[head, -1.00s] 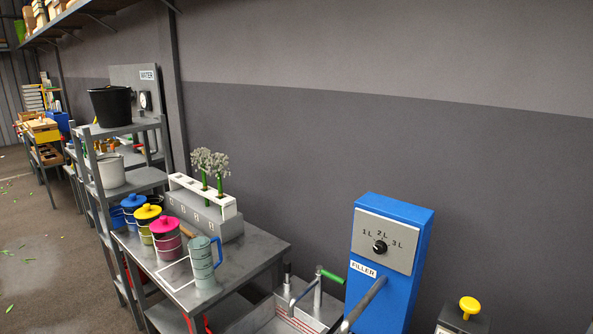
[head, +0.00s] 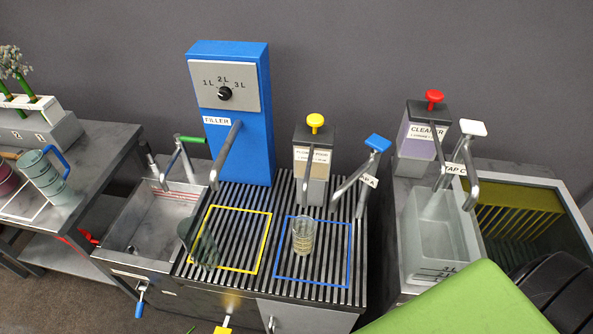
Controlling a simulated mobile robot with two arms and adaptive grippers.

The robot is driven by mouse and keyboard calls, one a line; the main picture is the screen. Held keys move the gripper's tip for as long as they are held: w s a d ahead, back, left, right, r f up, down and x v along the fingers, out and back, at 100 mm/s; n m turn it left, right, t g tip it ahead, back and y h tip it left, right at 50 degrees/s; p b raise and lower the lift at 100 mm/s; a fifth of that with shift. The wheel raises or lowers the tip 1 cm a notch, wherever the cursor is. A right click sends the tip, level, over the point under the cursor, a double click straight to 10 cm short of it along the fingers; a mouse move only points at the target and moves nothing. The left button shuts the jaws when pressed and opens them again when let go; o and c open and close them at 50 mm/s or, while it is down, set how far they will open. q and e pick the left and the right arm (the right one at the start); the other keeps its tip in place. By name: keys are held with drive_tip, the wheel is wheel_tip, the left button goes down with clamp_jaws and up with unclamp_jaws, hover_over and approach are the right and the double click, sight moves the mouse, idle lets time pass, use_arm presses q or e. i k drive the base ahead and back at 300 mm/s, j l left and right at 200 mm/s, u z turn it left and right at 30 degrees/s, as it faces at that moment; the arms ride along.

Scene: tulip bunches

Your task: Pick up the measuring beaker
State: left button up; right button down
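A small clear beaker (head: 303,237) with markings on its side stands upright inside the blue square outline on the slatted grate (head: 262,197), in the middle of the head view. I take it to be the measuring beaker. A dark translucent vessel (head: 204,250) is at the left side of the yellow outline beside it. A larger clear container (head: 437,236) marked 2L and 3L stands to the right, under a tap. A grey-green jug (head: 43,174) with a blue handle stands on the left table. Neither gripper can be made out.
The blue filler (head: 232,130) with its dial rises behind the grate. Pump dispensers with yellow (head: 315,122) and red (head: 434,97) knobs and tap spouts overhang the grate and the right side. A metal sink (head: 155,225) lies left. A green panel (head: 460,305) covers the lower right.

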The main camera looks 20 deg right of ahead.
sight(303, 226)
drive_tip(key=z, duration=0.85)
